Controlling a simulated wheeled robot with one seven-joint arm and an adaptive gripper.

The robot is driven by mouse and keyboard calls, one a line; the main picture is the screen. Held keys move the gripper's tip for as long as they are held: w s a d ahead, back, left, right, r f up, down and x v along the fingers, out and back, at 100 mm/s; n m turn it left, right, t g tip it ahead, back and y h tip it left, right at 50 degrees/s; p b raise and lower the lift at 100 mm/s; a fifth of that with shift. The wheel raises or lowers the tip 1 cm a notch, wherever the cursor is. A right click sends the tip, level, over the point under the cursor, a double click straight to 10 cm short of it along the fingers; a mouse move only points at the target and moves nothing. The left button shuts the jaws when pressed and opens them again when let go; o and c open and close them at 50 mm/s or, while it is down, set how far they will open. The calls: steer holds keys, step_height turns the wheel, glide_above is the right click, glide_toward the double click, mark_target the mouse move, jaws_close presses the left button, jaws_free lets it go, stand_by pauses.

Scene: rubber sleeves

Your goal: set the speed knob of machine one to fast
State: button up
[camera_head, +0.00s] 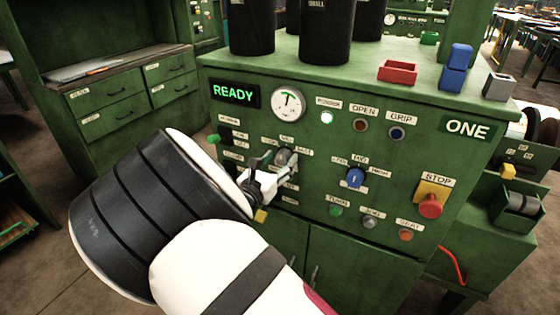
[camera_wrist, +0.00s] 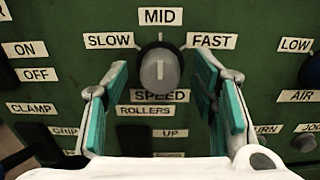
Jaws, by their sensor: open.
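The speed knob (camera_wrist: 160,70) is a round grey knob on the green panel of machine one (camera_head: 466,127). In the wrist view its white mark points straight up at MID, between the SLOW label (camera_wrist: 109,40) and the FAST label (camera_wrist: 212,41). My gripper (camera_wrist: 163,85) is open, with one teal-padded finger on each side of the knob and gaps to it. I cannot tell how far the fingertips are from the panel. In the head view the knob (camera_head: 286,157) shows just beyond my gripper (camera_head: 272,170), partly hidden by it.
A blue AIR knob (camera_head: 355,178) and a red STOP button (camera_head: 430,205) are to the right. A READY display (camera_head: 234,93) and a gauge (camera_head: 288,103) are above. Left of the knob are ON/OFF and CLAMP labels with dark switches. Black cylinders (camera_head: 327,30) stand on top.

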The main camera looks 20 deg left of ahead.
steer(key=shift+w, duration=0.35)
steer(key=c, duration=1.2)
steer(key=shift+o, duration=0.2)
steer(key=shift+m, duration=0.3)
steer(key=m+b, duration=0.4)
steer(key=m, duration=0.1)
steer(key=shift+d+f, duration=0.15)
steer(key=m+b, duration=0.3)
steer(key=m, duration=0.1)
steer(key=shift+b, duration=0.3)
steer(key=shift+m, duration=0.3)
